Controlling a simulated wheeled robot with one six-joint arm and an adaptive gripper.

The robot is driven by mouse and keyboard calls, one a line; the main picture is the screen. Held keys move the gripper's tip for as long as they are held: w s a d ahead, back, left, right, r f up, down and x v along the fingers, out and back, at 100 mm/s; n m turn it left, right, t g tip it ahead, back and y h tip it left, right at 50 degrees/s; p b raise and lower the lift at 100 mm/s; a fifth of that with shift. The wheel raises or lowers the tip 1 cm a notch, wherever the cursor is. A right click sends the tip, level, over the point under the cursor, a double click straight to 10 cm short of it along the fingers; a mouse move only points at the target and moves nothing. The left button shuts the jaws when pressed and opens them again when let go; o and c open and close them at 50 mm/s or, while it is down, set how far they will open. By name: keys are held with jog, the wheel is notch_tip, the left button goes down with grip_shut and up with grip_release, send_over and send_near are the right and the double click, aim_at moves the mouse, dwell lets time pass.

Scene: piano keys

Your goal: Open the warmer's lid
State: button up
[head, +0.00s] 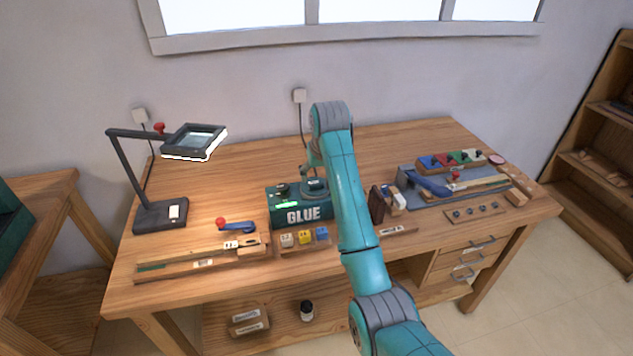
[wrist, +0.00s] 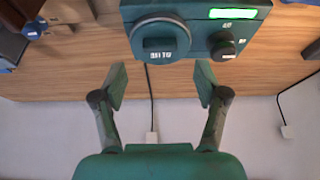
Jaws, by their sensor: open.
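The warmer is a dark green box labelled GLUE (head: 304,213), standing near the middle of the workbench. Its round grey lid (head: 314,187) sits on top at the right, and looks shut. In the wrist view the lid (wrist: 160,28) shows at top centre with a raised block handle (wrist: 160,48). A dark knob (wrist: 222,46) and a lit green display (wrist: 233,13) are beside it. My gripper (wrist: 162,82) is open and empty, its two fingers spread on the wall side of the lid, apart from the handle. In the head view my arm hides part of the gripper.
A magnifier lamp (head: 160,216) stands at the left. Small coloured blocks (head: 304,238) are in front of the warmer. A dark upright block (head: 377,204) and a grey tray (head: 420,200) with tools are at the right. A cable (wrist: 149,95) hangs behind the warmer.

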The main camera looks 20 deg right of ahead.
aim_at(316, 184)
jog(key=shift+x, duration=2.65)
